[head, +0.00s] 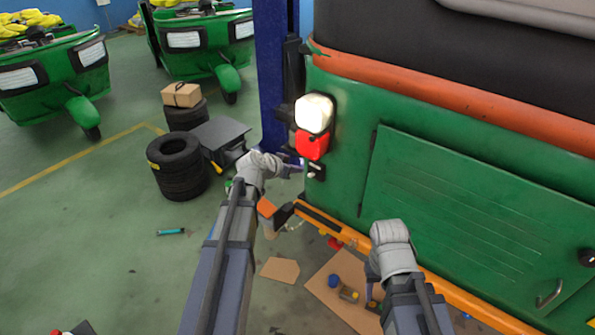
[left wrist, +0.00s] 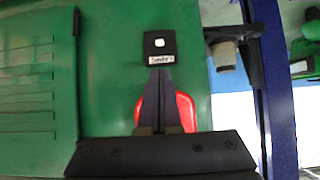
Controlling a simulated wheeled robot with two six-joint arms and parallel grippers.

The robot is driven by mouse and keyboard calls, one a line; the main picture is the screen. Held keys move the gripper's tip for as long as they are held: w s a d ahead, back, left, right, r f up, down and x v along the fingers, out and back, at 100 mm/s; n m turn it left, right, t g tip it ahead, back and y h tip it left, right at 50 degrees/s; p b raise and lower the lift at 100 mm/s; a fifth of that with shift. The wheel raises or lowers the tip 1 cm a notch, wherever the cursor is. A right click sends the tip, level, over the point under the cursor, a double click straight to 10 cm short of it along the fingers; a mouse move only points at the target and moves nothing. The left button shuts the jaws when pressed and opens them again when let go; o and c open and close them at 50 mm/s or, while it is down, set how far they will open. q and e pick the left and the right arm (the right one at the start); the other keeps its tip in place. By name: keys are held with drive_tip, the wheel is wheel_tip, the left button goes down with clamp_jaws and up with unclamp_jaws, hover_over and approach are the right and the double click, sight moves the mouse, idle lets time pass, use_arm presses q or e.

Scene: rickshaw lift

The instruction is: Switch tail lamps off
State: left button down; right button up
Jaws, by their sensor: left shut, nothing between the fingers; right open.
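The tail lamp on the corner of the green rickshaw (head: 440,190) has a bright white upper part (head: 314,113) and a red lower part (head: 312,145). A small black switch plate (head: 315,171) sits just below it. In the left wrist view the switch (left wrist: 160,43) is a black square with a white button, and a small label (left wrist: 161,60) lies beside it. My left gripper (head: 298,164) is shut and empty, its fingertips (left wrist: 160,70) by the label; contact cannot be told. The red lamp (left wrist: 182,112) shows behind the fingers. My right gripper (head: 372,290) is open and empty, low before the rickshaw.
A blue post (head: 271,70) stands left of the lamp. An orange beam (head: 400,270) runs under the rickshaw's body. Stacked tyres (head: 177,168), a cardboard box (head: 181,95) and other green rickshaws (head: 50,80) stand to the left. Cardboard sheets (head: 280,270) lie on the floor.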

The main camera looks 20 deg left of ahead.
sight(314, 173)
use_arm(q)
drive_tip(key=b+x, duration=0.4)
drive_tip(key=x, duration=0.4)
drive_tip(key=shift+w+f+b, duration=0.15)
drive_tip(key=shift+f+b, duration=0.05)
drive_tip(key=shift+b, duration=0.1)
drive_tip(key=shift+w+d, duration=0.1)
drive_tip(key=shift+w, duration=0.1)
drive_tip(key=shift+s, duration=0.1)
drive_tip(key=shift+s+f+t+b, duration=0.1)
drive_tip(key=shift+f+t+b, duration=0.2)
drive_tip(key=shift+b, duration=0.45)
drive_tip(key=shift+s+f+t+h+b, duration=0.3)
drive_tip(key=shift+t+b, duration=0.25)
drive_tip(key=shift+b, duration=0.8)
drive_tip(key=shift+s+f+t+h+b, duration=0.15)
drive_tip(key=shift+f+t+h+b, duration=0.3)
drive_tip(key=shift+b, duration=0.9)
drive_tip(key=shift+s+a+f+b, duration=0.25)
drive_tip(key=shift+a+f+b, duration=0.1)
drive_tip(key=shift+b, duration=0.25)
drive_tip(key=shift+r, duration=0.1)
